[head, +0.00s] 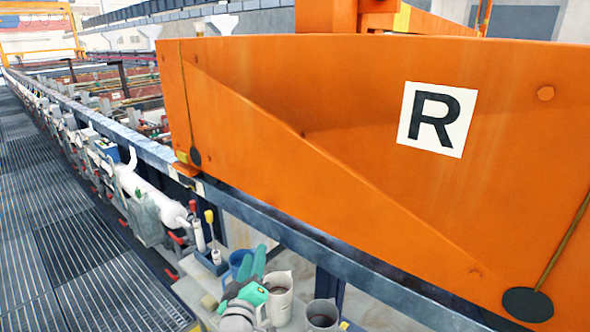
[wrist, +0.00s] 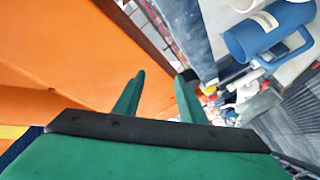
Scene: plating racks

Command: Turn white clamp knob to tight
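My green gripper (head: 253,253) is low in the middle of the head view, above the workbench and beside the mugs. In the wrist view its two green fingers (wrist: 160,80) stand apart with nothing between them. I cannot pick out the white clamp knob for certain. Small white parts (head: 193,206) show at the end of a white pipe-like piece (head: 150,190) on the line of fittings, left of and beyond my gripper. They are too small to tell how any knob is set. In the wrist view, small blurred coloured parts lie beyond the fingertips.
A large orange panel marked R (head: 330,120) fills the right, above a dark blue rail (head: 330,255). A blue mug (wrist: 262,38) is right of the fingers; grey mugs (head: 280,305) stand close to my gripper. The grated walkway (head: 60,220) at left is clear.

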